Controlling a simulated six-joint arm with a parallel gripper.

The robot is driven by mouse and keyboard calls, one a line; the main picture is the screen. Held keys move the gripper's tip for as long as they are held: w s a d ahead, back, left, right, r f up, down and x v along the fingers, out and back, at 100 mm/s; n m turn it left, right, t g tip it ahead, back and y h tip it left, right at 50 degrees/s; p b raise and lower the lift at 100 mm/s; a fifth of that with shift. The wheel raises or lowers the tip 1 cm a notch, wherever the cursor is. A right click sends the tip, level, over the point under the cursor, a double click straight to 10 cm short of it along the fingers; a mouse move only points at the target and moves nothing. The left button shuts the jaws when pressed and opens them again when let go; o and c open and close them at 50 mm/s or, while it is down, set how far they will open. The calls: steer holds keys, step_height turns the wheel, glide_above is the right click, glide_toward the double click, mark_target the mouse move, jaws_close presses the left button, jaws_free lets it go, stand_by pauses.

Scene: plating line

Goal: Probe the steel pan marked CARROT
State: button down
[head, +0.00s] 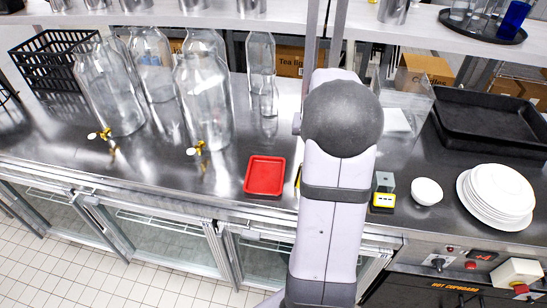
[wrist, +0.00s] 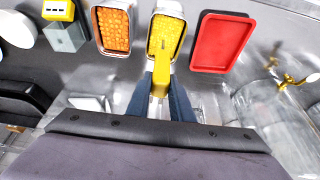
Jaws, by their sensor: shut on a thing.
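In the wrist view my gripper (wrist: 160,88) is shut on a yellow probe (wrist: 160,77), held between its two dark blue fingers. The probe points toward a steel pan of yellow food (wrist: 166,35); I cannot tell whether its tip touches the food. A second steel pan, with orange carrot-like pieces (wrist: 114,29), stands just left of the yellow one. No marking on either pan is readable. In the head view my arm hides the gripper, the probe and most of the pan area.
A red tray (head: 265,175) lies right of the pans in the wrist view (wrist: 222,42). A yellow device (head: 383,201), grey block (head: 385,182), white bowl (head: 427,191) and plate stack (head: 496,195) stand on the other side. Glass dispensers (head: 204,105) stand at the back left.

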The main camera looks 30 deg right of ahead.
steer(key=s+d+r+m, duration=0.1)
steer(key=s+d+m, duration=0.2)
steer(key=s+d, duration=0.4)
steer(key=d, duration=0.3)
steer(key=shift+g+h, duration=0.4)
steer(key=shift+s+f+b, duration=0.1)
steer(key=shift+f+b, duration=0.05)
steer(key=shift+b, duration=0.15)
step_height(320, 180, down, 8)
steer(key=b, duration=0.5)
steer(key=shift+r+b, duration=0.25)
steer(key=shift+b, duration=0.05)
steer(key=shift+r, duration=0.1)
stand_by(2.1)
step_height(320, 180, up, 9)
steer(key=p, duration=0.7)
stand_by(0.3)
steer(key=shift+d, duration=0.1)
